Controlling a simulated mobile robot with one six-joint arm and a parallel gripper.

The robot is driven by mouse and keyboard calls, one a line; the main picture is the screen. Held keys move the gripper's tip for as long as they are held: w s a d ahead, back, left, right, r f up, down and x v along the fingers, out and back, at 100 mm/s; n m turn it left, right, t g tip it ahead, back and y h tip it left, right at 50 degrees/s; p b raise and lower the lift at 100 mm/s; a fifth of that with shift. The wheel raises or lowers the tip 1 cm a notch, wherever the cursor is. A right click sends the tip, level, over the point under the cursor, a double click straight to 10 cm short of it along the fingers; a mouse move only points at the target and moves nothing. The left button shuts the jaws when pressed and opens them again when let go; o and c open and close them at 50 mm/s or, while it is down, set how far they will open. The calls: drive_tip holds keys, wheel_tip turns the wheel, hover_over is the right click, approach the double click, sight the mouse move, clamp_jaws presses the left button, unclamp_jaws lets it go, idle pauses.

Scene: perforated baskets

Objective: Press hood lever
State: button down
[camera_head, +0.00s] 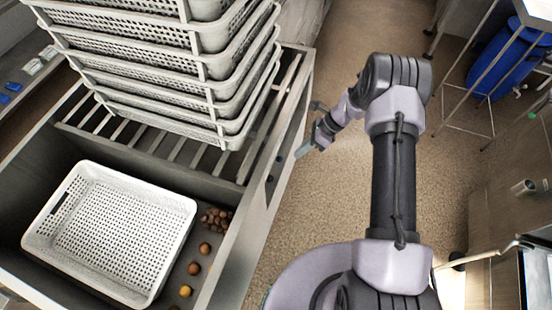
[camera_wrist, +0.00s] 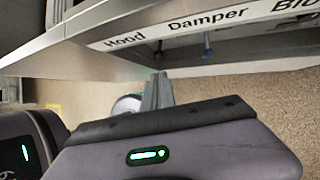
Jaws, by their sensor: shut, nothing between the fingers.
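In the wrist view, a white strip on the metal panel (camera_wrist: 90,28) reads "Hood", "Damper" and a cut-off word. A small dark lever (camera_wrist: 159,50) hangs behind the edge near the "Hood" label. My gripper (camera_wrist: 160,78) is shut and empty, its grey fingertips pointing up just below that lever. I cannot tell whether they touch it. In the head view, my gripper (camera_head: 304,150) is beside the right side of the metal machine. The hood lever cannot be made out clearly there.
A second, bluish lever (camera_wrist: 207,46) is below "Damper". In the head view, stacked perforated baskets (camera_head: 180,70) stand on the machine's slatted rack. A white basket (camera_head: 65,195) and several round brown items (camera_head: 205,248) lie in the trough.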

sight(272, 177)
drive_tip(key=b+x, duration=0.4)
drive_tip(key=x, duration=1)
drive_tip(key=shift+s, duration=0.1)
drive_tip(key=shift+s+d+f+b, duration=0.1)
drive_tip(key=shift+d+f+b, duration=0.15)
drive_tip(key=shift+f+b, duration=0.2)
drive_tip(key=f+b, duration=0.2)
drive_tip(key=d+f+b, duration=0.1)
drive_tip(key=f+b, duration=0.1)
drive_tip(key=shift+s+d, duration=0.1)
drive_tip(key=shift+s, duration=0.1)
idle(0.4)
drive_tip(key=shift+r, duration=0.75)
